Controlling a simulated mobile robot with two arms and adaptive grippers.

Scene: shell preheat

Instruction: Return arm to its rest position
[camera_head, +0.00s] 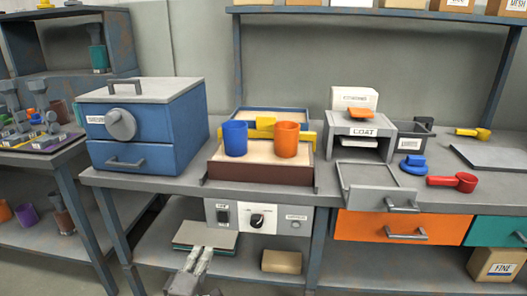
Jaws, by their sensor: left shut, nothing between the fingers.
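My left gripper (201,262) shows at the bottom of the head view, its fingers together and empty. It is in front of the bench, below the worktop's front edge. It overlaps the lower shelf in the picture and touches nothing that I can make out. My right gripper is out of the picture.
The worktop (330,198) holds a blue drawer unit (190,125), a blue cup (235,139) and orange cup (286,140) on a sand-coloured tray, a COAT unit (350,130) and a red scoop (452,182). A control panel (258,218) hangs beneath. An orange drawer (375,226) sits right.

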